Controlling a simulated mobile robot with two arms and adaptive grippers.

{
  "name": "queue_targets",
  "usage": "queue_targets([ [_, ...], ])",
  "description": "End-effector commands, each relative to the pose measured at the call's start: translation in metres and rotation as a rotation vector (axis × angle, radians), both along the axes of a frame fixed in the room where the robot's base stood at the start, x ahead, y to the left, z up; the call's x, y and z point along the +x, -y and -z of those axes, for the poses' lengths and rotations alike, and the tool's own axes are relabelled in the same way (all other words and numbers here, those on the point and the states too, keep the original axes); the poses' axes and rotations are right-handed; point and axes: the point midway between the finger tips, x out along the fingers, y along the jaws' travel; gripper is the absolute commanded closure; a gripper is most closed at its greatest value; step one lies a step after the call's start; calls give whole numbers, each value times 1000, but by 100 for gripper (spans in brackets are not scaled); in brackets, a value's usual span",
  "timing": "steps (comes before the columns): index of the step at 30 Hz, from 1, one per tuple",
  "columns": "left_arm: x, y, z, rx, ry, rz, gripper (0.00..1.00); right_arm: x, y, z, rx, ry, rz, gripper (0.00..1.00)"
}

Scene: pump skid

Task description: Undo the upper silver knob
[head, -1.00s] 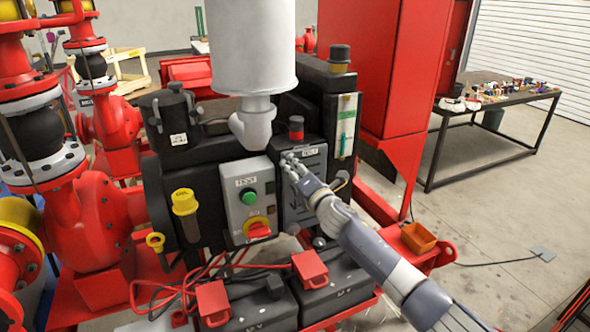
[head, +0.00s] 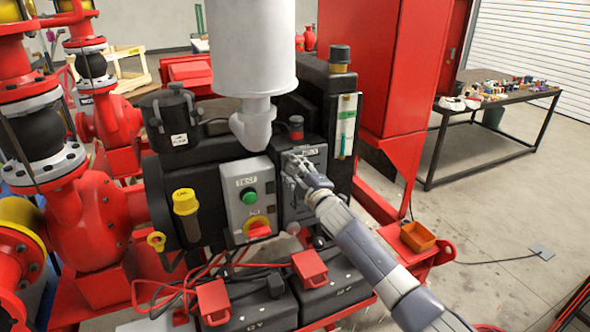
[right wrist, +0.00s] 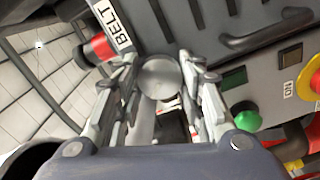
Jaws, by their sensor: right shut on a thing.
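The upper silver knob (right wrist: 160,75) shows in the right wrist view as a round, pale metal knob between the fingers of my right gripper (right wrist: 162,88). The gripper is shut on it, with one finger on each side. In the head view my right gripper (head: 292,163) is at the upper part of a dark grey cover (head: 292,212) and hides the knob. A label reading BELT (right wrist: 115,28) is beside the knob in the wrist view. A lower silver knob (head: 319,241) is near the cover's bottom. My left gripper is not in view.
A control panel (head: 235,212) with a green button (head: 249,196) and a red-yellow switch (head: 258,228) is left of the cover. A red-topped cylinder (head: 296,128) rises above it. Batteries (head: 330,289) with cables lie below. An orange bin (head: 417,238) is at the right.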

Motion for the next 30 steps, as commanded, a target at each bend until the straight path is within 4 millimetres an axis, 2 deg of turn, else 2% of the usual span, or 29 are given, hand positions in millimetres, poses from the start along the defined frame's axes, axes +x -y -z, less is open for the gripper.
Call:
queue_targets([
  [15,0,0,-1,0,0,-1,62,0,0,1,400,-167,0,88],
  [30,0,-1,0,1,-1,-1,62,0,0,1,544,-228,1,88],
])
